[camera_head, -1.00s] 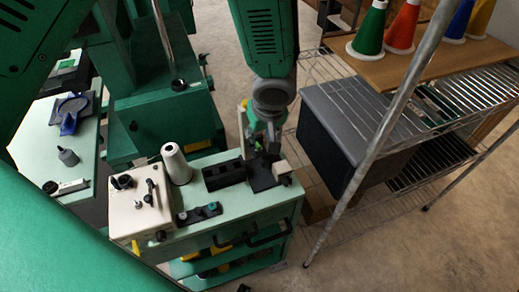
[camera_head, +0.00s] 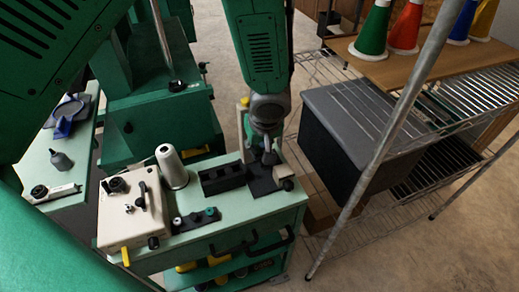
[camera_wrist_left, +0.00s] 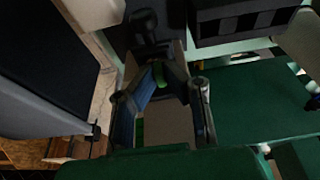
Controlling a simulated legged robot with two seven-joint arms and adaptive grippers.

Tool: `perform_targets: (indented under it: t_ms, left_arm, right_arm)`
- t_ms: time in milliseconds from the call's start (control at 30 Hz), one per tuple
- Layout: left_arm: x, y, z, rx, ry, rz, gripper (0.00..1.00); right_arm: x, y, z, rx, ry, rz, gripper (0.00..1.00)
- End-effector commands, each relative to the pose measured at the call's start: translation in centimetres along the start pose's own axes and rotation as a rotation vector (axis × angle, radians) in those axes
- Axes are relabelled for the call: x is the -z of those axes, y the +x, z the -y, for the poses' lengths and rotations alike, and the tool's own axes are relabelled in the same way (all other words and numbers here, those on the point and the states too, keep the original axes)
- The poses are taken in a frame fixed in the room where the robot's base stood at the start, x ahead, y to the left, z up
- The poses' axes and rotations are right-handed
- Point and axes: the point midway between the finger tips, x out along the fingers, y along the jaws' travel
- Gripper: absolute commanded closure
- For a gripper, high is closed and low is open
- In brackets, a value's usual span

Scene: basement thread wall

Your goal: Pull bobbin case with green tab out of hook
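My left gripper (camera_head: 267,154) points down over the black pad at the right end of the pale green cart top. In the left wrist view, the two fingers of the left gripper (camera_wrist_left: 160,72) slant inward around a small green tab (camera_wrist_left: 158,76). A dark upright part (camera_wrist_left: 146,28), perhaps the hook, stands just beyond the tab. The bobbin case body cannot be made out in the dark. I cannot tell whether the fingers touch the tab. My right gripper is not in view.
On the cart top (camera_head: 240,209) stand a black slotted block (camera_head: 222,179), a white thread cone (camera_head: 171,167), a cream box with knobs (camera_head: 133,208) and a small dark holder (camera_head: 196,219). A wire shelf with a black bin (camera_head: 350,125) and coloured cones stands close on the right.

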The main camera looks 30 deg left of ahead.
Motion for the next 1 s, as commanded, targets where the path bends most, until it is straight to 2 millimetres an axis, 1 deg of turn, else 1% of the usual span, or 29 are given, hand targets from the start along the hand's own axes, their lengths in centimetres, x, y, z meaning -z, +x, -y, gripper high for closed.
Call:
perform_targets:
  t_ms: [167,500,867,1000]
  left_arm:
    - [0.1,-0.3,-0.1,-0.003,0.000,0.000,1.00]
    - [0.9,-2.8,-0.1,-0.004,0.000,-0.001,1.00]
    - [0.9,-2.9,-0.2,-0.004,0.000,0.000,1.00]
    - [1.0,-3.2,-0.2,-0.005,0.000,-0.001,1.00]
  right_arm:
    - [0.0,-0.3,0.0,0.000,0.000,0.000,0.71]
    - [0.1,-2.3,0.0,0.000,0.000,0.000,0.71]
    - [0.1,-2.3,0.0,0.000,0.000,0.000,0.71]
    - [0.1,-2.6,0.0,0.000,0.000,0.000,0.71]
